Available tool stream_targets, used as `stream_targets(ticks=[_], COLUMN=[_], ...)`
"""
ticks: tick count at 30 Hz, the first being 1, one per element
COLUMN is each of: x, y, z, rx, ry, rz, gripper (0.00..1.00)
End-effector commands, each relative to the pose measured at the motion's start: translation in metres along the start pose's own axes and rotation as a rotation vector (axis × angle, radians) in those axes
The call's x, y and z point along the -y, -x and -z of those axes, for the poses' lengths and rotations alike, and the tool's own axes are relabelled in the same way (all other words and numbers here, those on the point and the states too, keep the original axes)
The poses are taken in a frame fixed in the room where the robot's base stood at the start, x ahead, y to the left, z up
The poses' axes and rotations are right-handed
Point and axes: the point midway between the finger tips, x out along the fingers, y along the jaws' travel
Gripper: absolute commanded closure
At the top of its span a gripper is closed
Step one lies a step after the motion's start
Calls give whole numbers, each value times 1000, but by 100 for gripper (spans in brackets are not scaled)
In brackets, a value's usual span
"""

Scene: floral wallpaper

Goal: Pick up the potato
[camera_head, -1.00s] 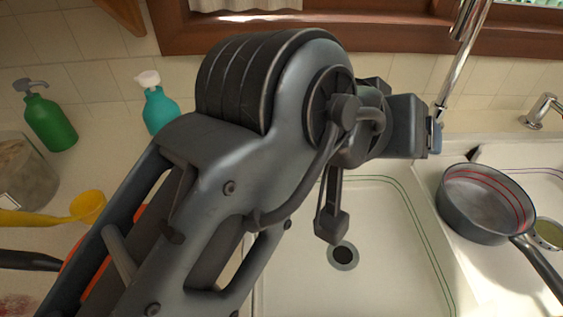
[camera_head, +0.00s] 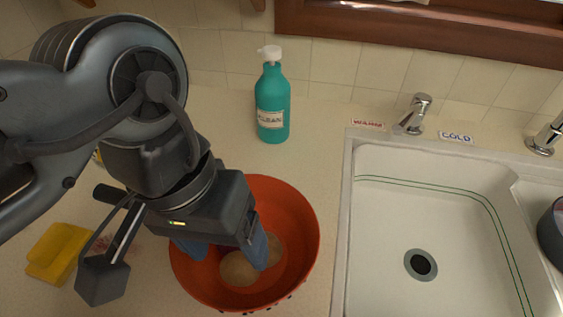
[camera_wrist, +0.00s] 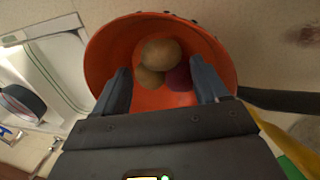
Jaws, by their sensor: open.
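An orange-red bowl (camera_head: 304,232) stands on the counter left of the sink. In it lie two brown, rounded potato-like things, one at the front (camera_head: 239,269) and one partly behind a finger (camera_head: 273,248). The wrist view shows a larger brown one (camera_wrist: 160,52), a second brown one (camera_wrist: 149,78) and a dark purple-red round thing (camera_wrist: 179,77), close together. My gripper (camera_head: 226,252) is open above the bowl, its blue-grey fingers pointing down inside the rim. In the wrist view the fingers (camera_wrist: 160,70) stand on either side of the group, holding nothing. Contact with the bowl cannot be told.
A teal soap bottle (camera_head: 272,105) stands behind the bowl. A yellow sponge-like block (camera_head: 58,252) lies at the left. The white sink (camera_head: 400,210) with its tap (camera_head: 414,113) is at the right. A dark handle (camera_wrist: 280,99) lies close beside the bowl.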

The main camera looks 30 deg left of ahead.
Motion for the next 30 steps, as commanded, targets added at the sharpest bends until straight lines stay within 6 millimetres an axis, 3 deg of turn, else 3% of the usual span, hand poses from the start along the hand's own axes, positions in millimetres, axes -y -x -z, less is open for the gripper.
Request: stream_targets(ticks=[9,18,19,30], x=[2,2,2,2], y=[-42,-49,-50,-48], z=[0,-1,-1,0], rx=[1,4,4,0], ry=[1,0,0,0], rz=[0,-1,-1,-1], gripper=[27,27,36,71])
